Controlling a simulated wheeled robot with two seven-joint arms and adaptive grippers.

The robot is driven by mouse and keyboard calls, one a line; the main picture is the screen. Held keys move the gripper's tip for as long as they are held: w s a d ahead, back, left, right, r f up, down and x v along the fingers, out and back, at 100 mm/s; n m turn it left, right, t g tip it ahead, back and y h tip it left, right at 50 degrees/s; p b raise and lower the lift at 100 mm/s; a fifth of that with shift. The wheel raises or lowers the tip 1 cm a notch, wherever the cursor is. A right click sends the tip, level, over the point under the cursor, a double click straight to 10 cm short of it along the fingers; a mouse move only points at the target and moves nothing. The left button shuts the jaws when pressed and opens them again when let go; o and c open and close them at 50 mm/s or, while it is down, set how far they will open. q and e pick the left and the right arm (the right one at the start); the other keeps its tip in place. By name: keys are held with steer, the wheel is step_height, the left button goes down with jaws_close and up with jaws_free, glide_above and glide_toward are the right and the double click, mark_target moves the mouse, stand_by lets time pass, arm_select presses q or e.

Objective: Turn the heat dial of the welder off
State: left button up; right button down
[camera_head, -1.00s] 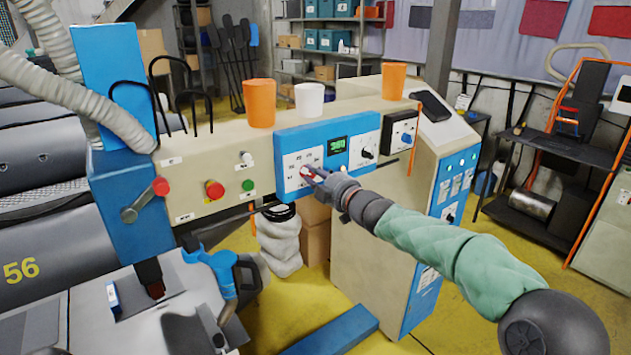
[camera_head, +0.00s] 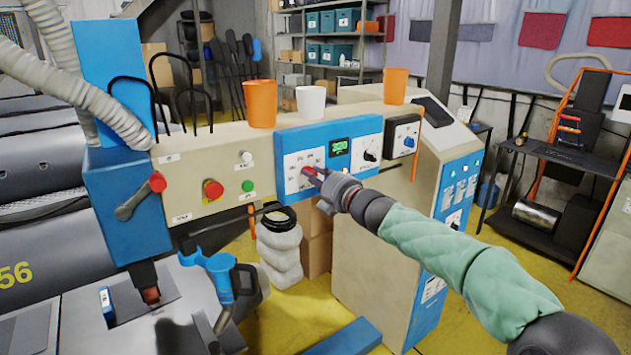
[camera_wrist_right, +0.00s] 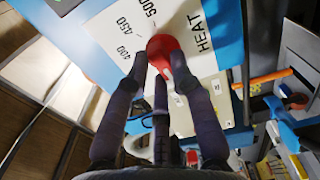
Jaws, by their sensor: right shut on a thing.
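The welder's blue control panel (camera_head: 328,131) is on the beige beam, with a white dial plate at its left end. The red heat dial (camera_head: 307,171) sits on that plate, mostly covered by my right gripper (camera_head: 316,176). In the right wrist view the round red dial (camera_wrist_right: 164,46) shows beside the word HEAT and the marks 400, 450 and 500. There the fingers of my right gripper (camera_wrist_right: 160,66) are closed on its sides. The dial's pointer is hidden. The green display (camera_head: 340,147) seems to read 320. My left gripper does not show.
A red button (camera_head: 213,190) and a green button (camera_head: 248,186) are to the left. Orange cups (camera_head: 260,103) and a white cup (camera_head: 311,102) stand on the beam.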

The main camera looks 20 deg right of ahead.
steer(key=shift+f+n, duration=0.15)
steer(key=shift+n, duration=0.35)
steer(key=c, duration=1.1)
jaws_free()
steer(key=shift+o, duration=0.2)
steer(key=v, duration=1.2)
